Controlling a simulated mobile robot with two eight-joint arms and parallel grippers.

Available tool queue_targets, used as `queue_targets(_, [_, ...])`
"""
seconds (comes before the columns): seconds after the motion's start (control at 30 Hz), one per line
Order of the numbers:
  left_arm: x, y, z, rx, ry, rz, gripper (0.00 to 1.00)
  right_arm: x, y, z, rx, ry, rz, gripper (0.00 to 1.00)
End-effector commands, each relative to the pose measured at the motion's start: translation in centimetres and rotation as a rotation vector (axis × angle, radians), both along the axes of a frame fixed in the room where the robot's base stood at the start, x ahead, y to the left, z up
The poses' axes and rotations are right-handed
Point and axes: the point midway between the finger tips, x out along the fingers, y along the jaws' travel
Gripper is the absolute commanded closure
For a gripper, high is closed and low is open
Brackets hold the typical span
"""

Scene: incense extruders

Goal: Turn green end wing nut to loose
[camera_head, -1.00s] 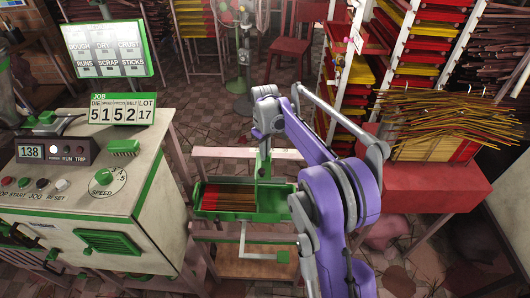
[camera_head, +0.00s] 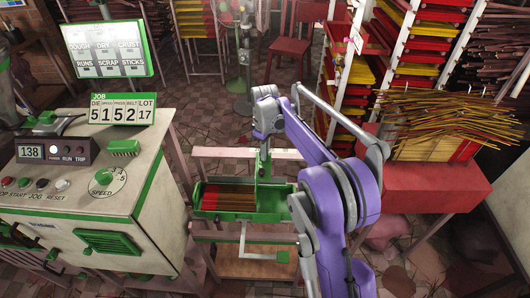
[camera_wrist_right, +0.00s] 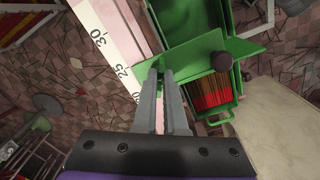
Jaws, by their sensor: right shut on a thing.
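My right gripper (camera_head: 264,152) reaches down over a green tray (camera_head: 238,215) with reddish-brown sticks in it. In the right wrist view its two fingers (camera_wrist_right: 161,76) are close together at the edge of a green plate (camera_wrist_right: 205,57). They are shut on a small green piece, which I take to be the green end wing nut (camera_wrist_right: 162,90); the fingers hide most of it. Its turn angle cannot be told. My left gripper is not in view.
A dark round knob (camera_wrist_right: 222,62) stands on the green plate, right of the fingers. A pale numbered scale (camera_wrist_right: 111,52) runs alongside. A control cabinet (camera_head: 130,207) stands left of the tray, and a red table (camera_head: 425,187) with loose sticks stands to the right.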

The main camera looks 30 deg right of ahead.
Motion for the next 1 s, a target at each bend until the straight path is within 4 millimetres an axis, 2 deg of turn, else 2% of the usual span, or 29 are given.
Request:
queue_targets(0.03, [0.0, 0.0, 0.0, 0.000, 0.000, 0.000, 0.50, 0.1, 0.0, 0.1, -0.001, -0.002, -0.001, 0.88])
queue_targets(0.17, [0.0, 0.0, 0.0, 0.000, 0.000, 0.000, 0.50, 0.0, 0.0, 0.1, 0.000, -0.001, -0.001, 0.64])
queue_targets(0.2, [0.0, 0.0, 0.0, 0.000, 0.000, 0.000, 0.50, 0.0, 0.0, 0.0, 0.000, -0.001, -0.001, 0.61])
queue_targets(0.47, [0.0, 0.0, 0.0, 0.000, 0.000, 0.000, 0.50, 0.0, 0.0, 0.1, 0.000, 0.000, -0.001, 0.61])
queue_targets(0.57, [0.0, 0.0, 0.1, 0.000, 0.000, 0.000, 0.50, 0.0, 0.0, 0.7, 0.000, 0.000, -0.001, 0.61])
queue_targets(0.67, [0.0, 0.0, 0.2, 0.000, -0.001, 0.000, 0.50, 0.0, 0.0, 2.1, 0.000, -0.001, -0.001, 0.61])
queue_targets(1.0, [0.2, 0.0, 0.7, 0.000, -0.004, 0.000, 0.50, 0.0, 0.0, 8.7, 0.000, -0.001, -0.001, 0.61])
